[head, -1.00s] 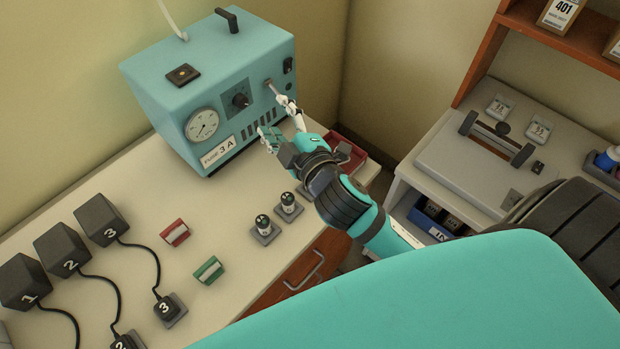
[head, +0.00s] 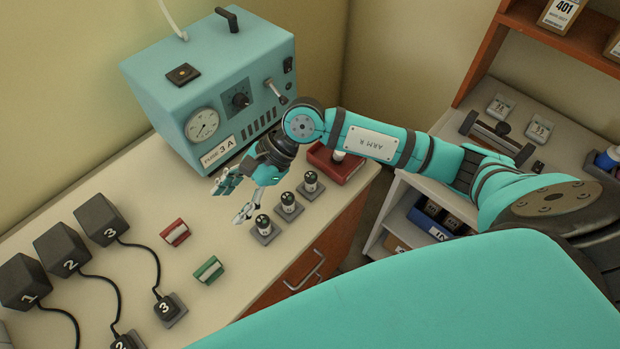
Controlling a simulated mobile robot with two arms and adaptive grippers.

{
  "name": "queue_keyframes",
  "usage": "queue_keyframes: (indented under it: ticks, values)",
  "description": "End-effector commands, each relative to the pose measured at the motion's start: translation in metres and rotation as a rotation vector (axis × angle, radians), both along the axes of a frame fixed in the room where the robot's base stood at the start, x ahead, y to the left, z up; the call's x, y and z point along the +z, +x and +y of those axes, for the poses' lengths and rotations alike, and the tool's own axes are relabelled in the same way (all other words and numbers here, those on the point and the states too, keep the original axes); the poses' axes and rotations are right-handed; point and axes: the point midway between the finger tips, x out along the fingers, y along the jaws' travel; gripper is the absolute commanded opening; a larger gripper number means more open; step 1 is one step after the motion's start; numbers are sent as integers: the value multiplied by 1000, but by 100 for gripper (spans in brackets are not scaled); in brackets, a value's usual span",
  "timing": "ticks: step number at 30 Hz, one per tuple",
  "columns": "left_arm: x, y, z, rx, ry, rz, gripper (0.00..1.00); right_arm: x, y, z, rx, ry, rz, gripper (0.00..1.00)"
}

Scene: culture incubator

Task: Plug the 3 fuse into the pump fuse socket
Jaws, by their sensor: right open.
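The teal pump box (head: 215,85) stands at the back, with a "FUSE 3 A" label (head: 218,152) on its front. A black square fitting (head: 183,74) is on its top; I cannot tell if it is the fuse socket. Three small fuse-like cylinders stand upright on grey bases: front (head: 263,224), middle (head: 288,202) and rear (head: 311,181). Their ratings are too small to read. My right gripper (head: 230,201) is open and empty, left of these cylinders and above the bench. My left gripper is out of view.
A lever (head: 276,92) and a gauge (head: 203,125) are on the pump front. A red tray (head: 335,163) holding a whitish item is partly behind my right arm. Red (head: 176,233) and green (head: 208,270) blocks and numbered black adapters with cords (head: 100,220) occupy the left bench.

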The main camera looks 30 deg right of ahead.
Motion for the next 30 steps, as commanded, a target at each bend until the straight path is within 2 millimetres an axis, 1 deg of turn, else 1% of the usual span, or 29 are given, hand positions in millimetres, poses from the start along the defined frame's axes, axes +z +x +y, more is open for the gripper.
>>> queue_keyframes:
  ticks: [1, 2, 3, 5, 6, 9, 12, 13, 15, 19, 30]
  values:
    - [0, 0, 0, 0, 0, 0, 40, -11, 7, -21, 30, -105, -28, 56]
    - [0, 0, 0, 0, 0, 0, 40, -18, 10, -33, 49, -167, -42, 56]
    - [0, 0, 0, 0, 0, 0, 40, -25, 14, -50, 72, -249, -56, 56]
    - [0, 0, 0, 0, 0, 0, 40, -34, 20, -76, 103, -362, -73, 56]
    - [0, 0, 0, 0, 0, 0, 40, -38, 23, -93, 121, -434, -80, 56]
    - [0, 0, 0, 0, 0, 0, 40, -43, 31, -131, 153, -586, -88, 56]
    - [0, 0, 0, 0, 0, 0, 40, -43, 36, -160, 172, -701, -86, 56]
    - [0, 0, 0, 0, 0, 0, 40, -43, 37, -166, 176, -724, -84, 56]
    - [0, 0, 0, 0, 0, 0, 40, -42, 39, -179, 184, -772, -81, 56]
    - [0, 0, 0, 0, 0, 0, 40, -41, 41, -190, 190, -814, -76, 56]
    - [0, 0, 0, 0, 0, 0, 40, -41, 40, -190, 191, -817, -75, 56]
